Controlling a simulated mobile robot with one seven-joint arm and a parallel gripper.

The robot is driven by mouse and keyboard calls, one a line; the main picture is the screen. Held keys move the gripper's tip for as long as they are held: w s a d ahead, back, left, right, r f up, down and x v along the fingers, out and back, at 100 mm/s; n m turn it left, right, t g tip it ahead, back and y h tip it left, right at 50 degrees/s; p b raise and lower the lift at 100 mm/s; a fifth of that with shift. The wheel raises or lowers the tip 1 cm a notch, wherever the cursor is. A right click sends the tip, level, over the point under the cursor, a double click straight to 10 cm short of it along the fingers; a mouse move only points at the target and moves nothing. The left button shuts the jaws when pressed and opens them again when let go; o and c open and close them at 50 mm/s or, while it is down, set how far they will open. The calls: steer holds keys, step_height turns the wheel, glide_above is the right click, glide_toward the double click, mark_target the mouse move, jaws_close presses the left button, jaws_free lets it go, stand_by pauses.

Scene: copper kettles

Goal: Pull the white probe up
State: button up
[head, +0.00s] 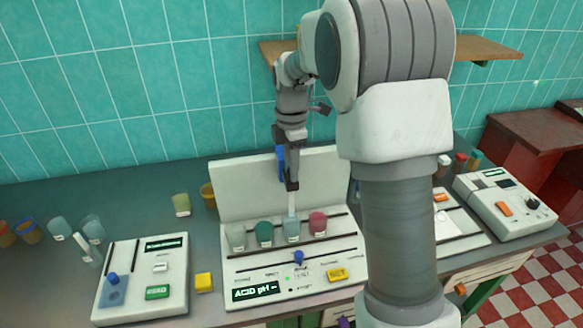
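The white probe (291,203) stands upright in the head view. Its lower end is at the beaker with pale blue liquid (292,231), in the row on the white instrument (240,202). My gripper (291,183) points down from above, with its fingertips at the top of the probe. The fingers overlap in this view, so I cannot tell whether they are shut on it. The upper end of the probe is hidden behind the fingers. A blue part (280,162) shows just behind my gripper, against the instrument's back panel.
Other beakers, green (264,234) and red (318,223), stand close on either side. A small white device (133,296) and a yellow cube (203,282) are at left. Another instrument (504,207) is at right. A wooden shelf (490,49) is on the tiled wall. My arm hides the right middle.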

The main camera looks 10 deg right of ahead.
steer(key=o, duration=0.5)
steer(key=shift+c, duration=0.2)
step_height(320, 180, up, 17)
steer(key=shift+r+p, duration=0.2)
steer(key=shift+p, duration=0.2)
